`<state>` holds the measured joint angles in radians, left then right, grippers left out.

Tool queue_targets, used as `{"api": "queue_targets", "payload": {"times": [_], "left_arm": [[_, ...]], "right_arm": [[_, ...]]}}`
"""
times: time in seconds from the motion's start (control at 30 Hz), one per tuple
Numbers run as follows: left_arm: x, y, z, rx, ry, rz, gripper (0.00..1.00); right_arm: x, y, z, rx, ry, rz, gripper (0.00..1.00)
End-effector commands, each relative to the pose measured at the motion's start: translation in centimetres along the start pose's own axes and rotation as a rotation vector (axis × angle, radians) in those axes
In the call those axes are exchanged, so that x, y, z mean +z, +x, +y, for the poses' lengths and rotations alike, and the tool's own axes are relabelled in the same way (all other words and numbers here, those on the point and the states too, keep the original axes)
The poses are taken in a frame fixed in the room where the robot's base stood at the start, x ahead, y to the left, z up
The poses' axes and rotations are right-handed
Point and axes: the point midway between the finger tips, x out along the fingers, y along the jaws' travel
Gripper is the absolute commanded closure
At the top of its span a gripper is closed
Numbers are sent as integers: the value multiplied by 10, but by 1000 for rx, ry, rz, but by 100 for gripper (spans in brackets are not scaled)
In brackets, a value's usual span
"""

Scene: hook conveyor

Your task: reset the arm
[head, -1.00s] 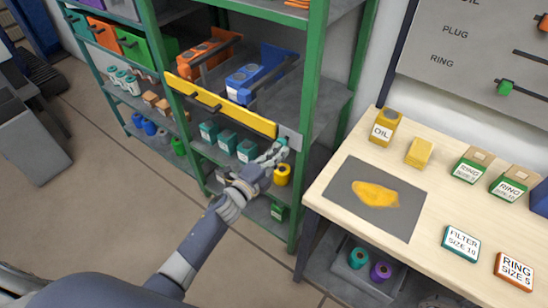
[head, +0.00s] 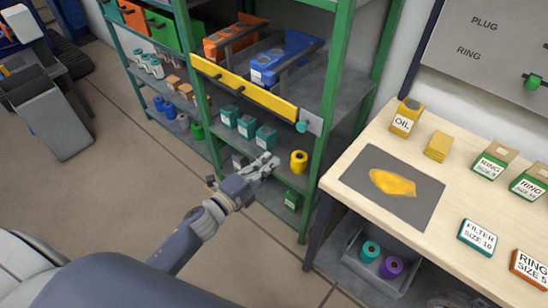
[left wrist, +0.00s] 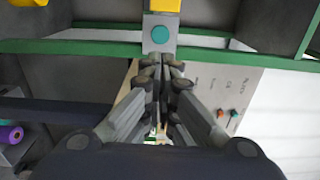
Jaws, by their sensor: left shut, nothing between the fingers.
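My left gripper (head: 268,163) reaches in from the left, in front of the green shelf rack. Its fingers are together and empty. It hangs apart from the rack, below and left of a round teal button (head: 302,127) on a grey plate at the right end of the yellow bar (head: 240,90). My right gripper is not in view.
The green rack (head: 322,135) holds teal boxes (head: 246,126), a yellow roll (head: 299,161) and bins.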

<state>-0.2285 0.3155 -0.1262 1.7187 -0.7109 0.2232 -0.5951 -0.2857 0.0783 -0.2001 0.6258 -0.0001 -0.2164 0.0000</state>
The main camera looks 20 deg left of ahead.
Motion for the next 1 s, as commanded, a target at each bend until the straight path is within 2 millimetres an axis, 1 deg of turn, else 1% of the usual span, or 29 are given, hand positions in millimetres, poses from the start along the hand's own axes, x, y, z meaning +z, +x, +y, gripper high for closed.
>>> {"api": "queue_targets", "payload": {"times": [0.03, 0.1, 0.23, 0.57, 0.63, 0.67, 0.77, 0.8, 0.87, 0.9, 0.97, 1.0], "left_arm": [[0, -1, 0, 0, 0, 0, 100], [0, -2, 0, -1, 0, 0, 100], [0, -2, 0, -1, 0, 0, 100], [0, -2, 0, 1, -2, 0, 100], [2, -3, 8, 15, -20, -9, 100], [3, -4, 15, 28, -37, -17, 100], [10, -12, 56, 101, -140, -65, 100], [14, -18, 80, 144, -200, -95, 100], [18, -30, 121, 218, -302, -151, 100], [19, -42, 150, 268, -374, -192, 100], [20, -61, 192, 345, -482, -259, 100], [18, -76, 219, 393, -550, -305, 100]], "right_arm": [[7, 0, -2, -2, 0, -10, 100], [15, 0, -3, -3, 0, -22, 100], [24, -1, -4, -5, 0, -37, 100], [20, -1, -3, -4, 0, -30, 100], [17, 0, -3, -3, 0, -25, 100], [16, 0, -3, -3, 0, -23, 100], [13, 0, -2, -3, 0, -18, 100], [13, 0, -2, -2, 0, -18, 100], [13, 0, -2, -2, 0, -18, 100], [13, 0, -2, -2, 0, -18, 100], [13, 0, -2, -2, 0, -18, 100], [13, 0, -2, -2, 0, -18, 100]]}}
